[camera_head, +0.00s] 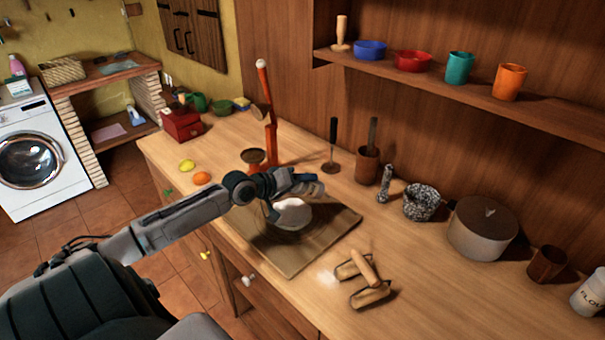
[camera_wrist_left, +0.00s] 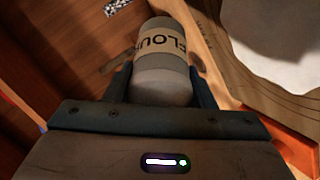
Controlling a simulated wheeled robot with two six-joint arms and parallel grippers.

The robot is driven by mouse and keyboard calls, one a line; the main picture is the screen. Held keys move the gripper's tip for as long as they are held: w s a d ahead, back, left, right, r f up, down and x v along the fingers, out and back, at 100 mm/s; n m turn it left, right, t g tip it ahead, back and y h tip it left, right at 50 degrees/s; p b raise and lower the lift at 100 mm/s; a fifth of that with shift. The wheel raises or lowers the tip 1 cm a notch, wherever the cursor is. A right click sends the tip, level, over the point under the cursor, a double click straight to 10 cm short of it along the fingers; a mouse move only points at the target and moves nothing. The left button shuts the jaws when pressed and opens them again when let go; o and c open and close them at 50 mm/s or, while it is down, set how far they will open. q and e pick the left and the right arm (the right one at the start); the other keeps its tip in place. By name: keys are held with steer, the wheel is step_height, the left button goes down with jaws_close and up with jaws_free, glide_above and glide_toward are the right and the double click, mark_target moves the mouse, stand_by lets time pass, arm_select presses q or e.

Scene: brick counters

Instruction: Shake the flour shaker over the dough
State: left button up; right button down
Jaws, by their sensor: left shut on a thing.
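My left gripper (camera_head: 306,184) reaches in from the left, above the wooden board (camera_head: 283,261). In the left wrist view my left gripper (camera_wrist_left: 161,84) is shut on the flour shaker (camera_wrist_left: 160,72), a pale can with a "FLOUR" label band. The shaker is mostly hidden in the head view by the fingers. The dough (camera_head: 293,213) is a white round mass on the board, just below the gripper and partly covered by it. It also shows at the upper right of the left wrist view (camera_wrist_left: 275,40). The shaker is apart from the dough. My right gripper is not in view.
A rolling pin (camera_head: 364,269) lies on a stand right of the board. A red scale-like stand (camera_head: 271,140) is behind. A mortar (camera_head: 421,202), a lidded pot (camera_head: 482,228) and another flour-labelled can (camera_head: 590,293) stand to the right. A lemon (camera_head: 187,165) and orange (camera_head: 202,178) lie left.

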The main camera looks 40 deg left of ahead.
arm_select(q)
steer(key=shift+r, duration=0.1)
steer(key=shift+p, duration=0.3)
steer(key=shift+s+r+g+y+p, duration=0.1)
steer(key=shift+r+g+y+p, duration=0.3)
steer(key=shift+p, duration=0.4)
steer(key=shift+s+a+r+m+g+p, duration=0.2)
steer(key=shift+r+m+g+p, duration=0.25)
steer(key=shift+g+p, duration=0.35)
steer(key=shift+g+y, duration=0.4)
steer(key=shift+s+a+r+m+g+y+p, duration=0.25)
steer(key=shift+r+g+y+p, duration=0.25)
steer(key=shift+g, duration=0.4)
steer(key=shift+s+a+r+m+g+y+p, duration=0.1)
steer(key=shift+s+r+m+g+y+p, duration=0.15)
steer(key=shift+g+y, duration=0.5)
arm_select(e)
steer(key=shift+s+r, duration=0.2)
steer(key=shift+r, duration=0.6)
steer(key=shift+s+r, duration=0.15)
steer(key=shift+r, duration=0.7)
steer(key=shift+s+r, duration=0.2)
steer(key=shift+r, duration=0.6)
